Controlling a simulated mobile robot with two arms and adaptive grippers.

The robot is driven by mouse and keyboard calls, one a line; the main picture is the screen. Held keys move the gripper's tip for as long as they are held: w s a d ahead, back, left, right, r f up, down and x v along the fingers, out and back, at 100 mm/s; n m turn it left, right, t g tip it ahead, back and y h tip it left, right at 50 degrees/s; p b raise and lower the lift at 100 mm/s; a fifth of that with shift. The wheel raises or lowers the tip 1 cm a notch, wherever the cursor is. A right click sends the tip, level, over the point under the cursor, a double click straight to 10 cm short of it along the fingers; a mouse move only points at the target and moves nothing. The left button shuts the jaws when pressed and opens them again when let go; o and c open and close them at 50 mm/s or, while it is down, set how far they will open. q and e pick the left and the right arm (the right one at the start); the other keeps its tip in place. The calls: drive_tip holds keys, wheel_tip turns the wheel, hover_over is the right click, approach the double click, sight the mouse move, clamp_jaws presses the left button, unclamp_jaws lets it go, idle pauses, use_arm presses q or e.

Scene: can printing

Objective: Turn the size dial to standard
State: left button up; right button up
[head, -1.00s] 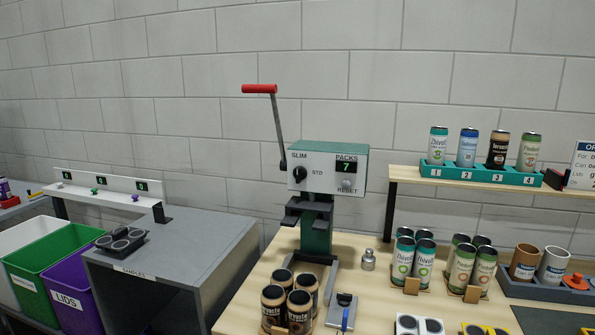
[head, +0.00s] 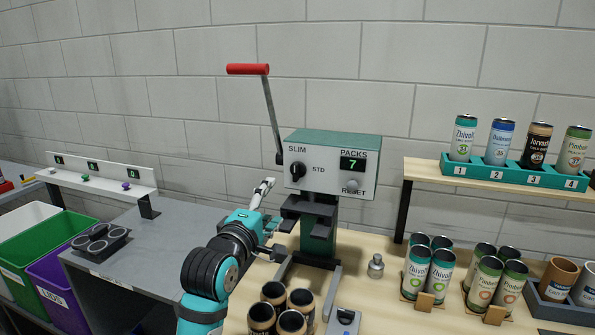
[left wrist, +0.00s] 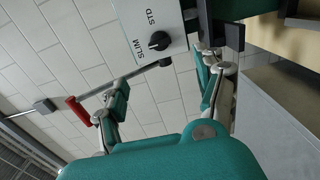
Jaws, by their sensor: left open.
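The size dial (head: 298,169) is a black knob on the light front of the press, between the labels SLIM and STD. It also shows in the left wrist view (left wrist: 159,40), where SLIM and STD read sideways. I cannot clearly tell which label its pointer faces. My left gripper (head: 272,207) is open and empty, below and left of the dial, apart from it. In the left wrist view the two fingers (left wrist: 163,92) are spread wide, with the dial beyond the gap between them. My right gripper is not in view.
The press has a red-handled lever (head: 248,69) at its left and a packs display (head: 353,164) reading 7. Dark cans (head: 291,322) stand in front of the press. A small metal weight (head: 376,266) and more cans stand right. A grey bench (head: 150,250) lies left.

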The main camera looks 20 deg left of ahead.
use_arm(q)
drive_tip(key=w, duration=0.2)
drive_tip(key=p, duration=0.2)
approach(295, 174)
drive_tip(key=w, duration=0.3)
drive_tip(key=w+p, duration=0.1)
drive_tip(key=w, duration=0.3)
drive_tip(key=shift+r, duration=0.15)
drive_tip(key=shift+w+p, duration=0.35)
drive_tip(key=shift+w, duration=0.9)
drive_tip(key=shift+w+d, duration=0.1)
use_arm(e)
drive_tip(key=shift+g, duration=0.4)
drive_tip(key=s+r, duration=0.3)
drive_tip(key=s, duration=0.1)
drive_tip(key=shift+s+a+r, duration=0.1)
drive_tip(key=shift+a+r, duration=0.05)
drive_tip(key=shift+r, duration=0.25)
